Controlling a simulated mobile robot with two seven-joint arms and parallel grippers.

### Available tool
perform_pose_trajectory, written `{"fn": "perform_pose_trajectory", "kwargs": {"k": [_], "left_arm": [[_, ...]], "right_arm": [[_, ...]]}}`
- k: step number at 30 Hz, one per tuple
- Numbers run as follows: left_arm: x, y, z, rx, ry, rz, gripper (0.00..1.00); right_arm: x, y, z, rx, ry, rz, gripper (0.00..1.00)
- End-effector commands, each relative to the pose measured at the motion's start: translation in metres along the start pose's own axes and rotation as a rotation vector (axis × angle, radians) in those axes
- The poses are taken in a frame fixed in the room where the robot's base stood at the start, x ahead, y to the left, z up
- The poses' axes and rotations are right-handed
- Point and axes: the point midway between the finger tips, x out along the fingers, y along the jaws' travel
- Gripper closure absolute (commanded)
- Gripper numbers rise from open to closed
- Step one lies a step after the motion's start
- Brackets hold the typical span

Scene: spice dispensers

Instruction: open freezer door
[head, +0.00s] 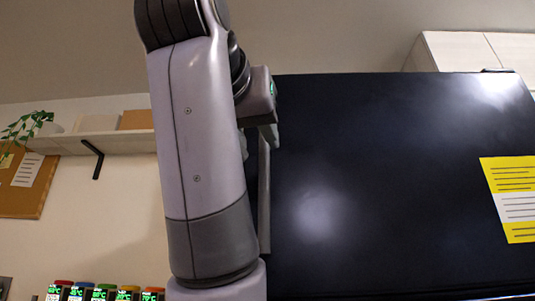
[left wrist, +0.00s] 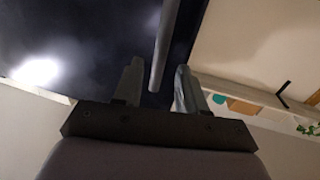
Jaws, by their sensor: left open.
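The black freezer door (head: 390,190) fills the right of the head view, and it also shows dark in the left wrist view (left wrist: 90,50). It looks shut. Its long grey bar handle (head: 264,200) runs upright along the door's left edge. My left gripper (head: 273,130) is at the upper part of the handle, partly hidden by my own arm. In the left wrist view, its two fingers (left wrist: 158,78) are apart, and the handle (left wrist: 166,40) passes between them with a gap visible on each side. My right gripper is not in view.
A yellow and white note (head: 512,198) is on the door's right side. A wall shelf (head: 115,143) with a plant (head: 25,127) and a corkboard (head: 28,195) are at left. Several spice dispensers (head: 103,292) stand at the bottom left. Pale cabinets (head: 465,50) are above right.

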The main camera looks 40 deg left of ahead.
Motion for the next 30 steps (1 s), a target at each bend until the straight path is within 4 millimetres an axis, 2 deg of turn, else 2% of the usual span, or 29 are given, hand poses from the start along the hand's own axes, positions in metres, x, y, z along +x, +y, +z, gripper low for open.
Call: {"fn": "perform_pose_trajectory", "kwargs": {"k": [6, 12, 23, 24, 26, 27, 28, 30], "left_arm": [[0.031, -0.001, -0.003, 0.003, -0.005, -0.004, 0.59], [0.055, 0.000, 0.000, 0.004, -0.003, -0.001, 0.59], [0.063, 0.000, 0.001, 0.003, -0.002, 0.000, 0.59], [0.063, 0.000, 0.001, 0.003, -0.002, -0.001, 0.62], [0.063, 0.000, 0.001, 0.003, -0.002, -0.001, 0.82], [0.063, 0.000, 0.001, 0.003, -0.002, -0.001, 0.95], [0.063, 0.000, 0.001, 0.003, -0.002, -0.001, 1.00], [0.063, 0.000, 0.001, 0.003, -0.002, -0.001, 1.00]], "right_arm": [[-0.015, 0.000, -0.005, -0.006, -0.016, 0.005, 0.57], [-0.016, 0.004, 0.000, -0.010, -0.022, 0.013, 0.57], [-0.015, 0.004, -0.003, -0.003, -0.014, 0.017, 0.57], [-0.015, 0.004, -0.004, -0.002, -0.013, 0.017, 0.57], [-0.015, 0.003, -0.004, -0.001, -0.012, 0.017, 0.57], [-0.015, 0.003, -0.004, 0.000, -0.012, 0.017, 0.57], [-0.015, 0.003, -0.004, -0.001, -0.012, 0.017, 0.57], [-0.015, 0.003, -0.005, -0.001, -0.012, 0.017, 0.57]]}}
